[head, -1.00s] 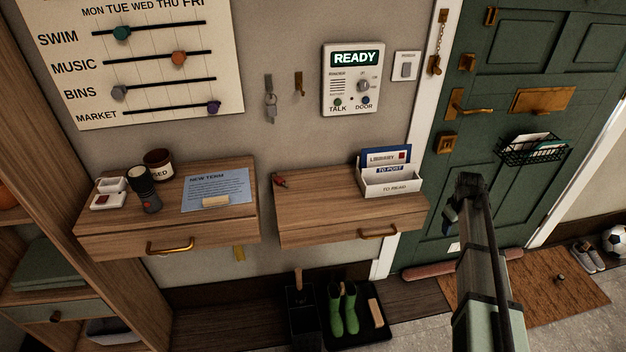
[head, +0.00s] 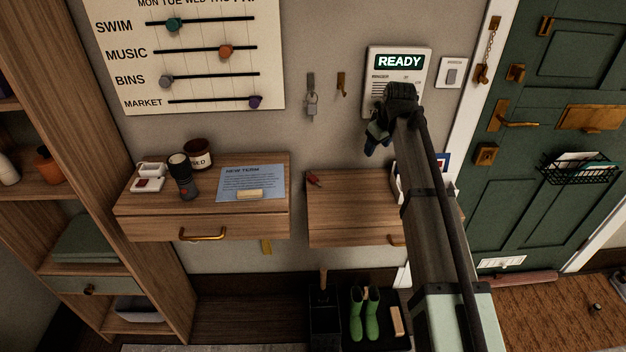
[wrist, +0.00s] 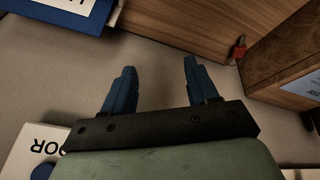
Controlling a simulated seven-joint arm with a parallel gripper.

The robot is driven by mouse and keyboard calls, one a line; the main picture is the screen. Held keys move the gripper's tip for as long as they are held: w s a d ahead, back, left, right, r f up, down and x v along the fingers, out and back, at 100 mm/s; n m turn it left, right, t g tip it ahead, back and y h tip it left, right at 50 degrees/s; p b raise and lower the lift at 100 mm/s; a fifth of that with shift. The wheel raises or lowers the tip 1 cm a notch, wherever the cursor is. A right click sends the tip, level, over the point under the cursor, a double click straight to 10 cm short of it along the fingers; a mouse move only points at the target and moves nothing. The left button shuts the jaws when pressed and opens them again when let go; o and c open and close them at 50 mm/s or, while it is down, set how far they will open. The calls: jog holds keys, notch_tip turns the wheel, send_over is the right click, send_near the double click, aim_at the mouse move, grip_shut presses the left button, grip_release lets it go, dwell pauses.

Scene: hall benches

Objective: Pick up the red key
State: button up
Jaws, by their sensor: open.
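The red key (head: 313,179) lies at the left end of the right wooden shelf (head: 345,215), near its back edge. It also shows in the wrist view (wrist: 237,50), at the corner of the shelf top, beyond the fingers and to their right. My gripper (head: 377,140) is in front of the wall panel, above and to the right of the key. In the wrist view my gripper (wrist: 158,85) has its two blue fingers spread apart, with nothing between them.
A letter holder (head: 398,182) stands on the right shelf, partly hidden by my arm. The left shelf (head: 270,215) holds a torch (head: 183,177), a jar and a notice, with a gap between the shelves. Grey keys (head: 312,102) hang on a wall hook above.

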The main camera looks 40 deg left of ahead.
jog(key=g, duration=0.2)
send_near(314, 178)
jog(key=d+r, duration=0.3)
jog(key=r, duration=0.2)
jog(key=shift+y, duration=0.4)
jog(key=x, duration=1.3)
jog(key=shift+s+a+f, duration=0.2)
jog(key=shift+f, duration=0.2)
jog(key=shift+c, duration=0.3)
grip_shut()
